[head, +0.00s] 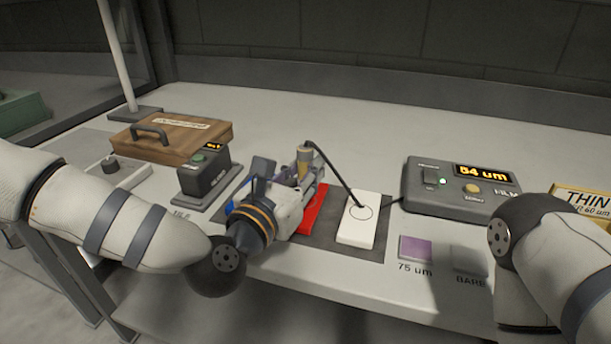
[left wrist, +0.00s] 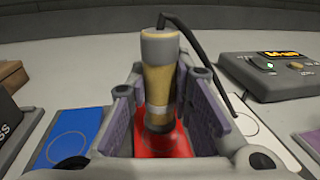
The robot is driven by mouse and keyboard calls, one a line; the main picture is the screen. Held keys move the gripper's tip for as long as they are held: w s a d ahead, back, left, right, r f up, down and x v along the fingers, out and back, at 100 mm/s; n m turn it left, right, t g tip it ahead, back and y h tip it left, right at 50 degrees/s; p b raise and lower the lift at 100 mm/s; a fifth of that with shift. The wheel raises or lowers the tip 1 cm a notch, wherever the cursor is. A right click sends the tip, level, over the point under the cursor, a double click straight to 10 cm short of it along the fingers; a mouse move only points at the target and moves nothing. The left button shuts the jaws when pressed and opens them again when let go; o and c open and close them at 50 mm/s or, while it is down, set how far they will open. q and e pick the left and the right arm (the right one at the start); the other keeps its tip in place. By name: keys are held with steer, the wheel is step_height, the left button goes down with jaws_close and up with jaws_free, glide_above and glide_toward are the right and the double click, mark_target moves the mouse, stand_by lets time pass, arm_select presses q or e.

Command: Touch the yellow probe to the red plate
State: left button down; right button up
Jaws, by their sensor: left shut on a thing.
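The yellow probe (left wrist: 157,85) stands upright between the fingers of my left gripper (head: 308,170), which is shut on it. A black cable runs from the probe's top toward the gauge. The red plate (head: 311,210) lies on a dark mat below the gripper, and it also shows in the left wrist view (left wrist: 178,146) under the probe's lower end. I cannot tell whether the probe tip touches the plate, as the fingers hide part of it. My right arm comes in at the right of the head view, but its gripper is out of the picture.
A white plate (head: 357,222) with a circle lies right of the red one, a blue plate (left wrist: 70,138) left. A purple sample (head: 415,247) sits in front. A wooden case (head: 172,139) and a dark box (head: 205,176) stand left.

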mark_target(305, 147)
arm_select(q)
step_height(305, 147, up, 5)
steer(key=shift+r+p, duration=0.1)
steer(key=shift+p, duration=0.55)
arm_select(e)
steer(key=shift+w+r+t, duration=0.4)
steer(key=shift+w+r, duration=0.65)
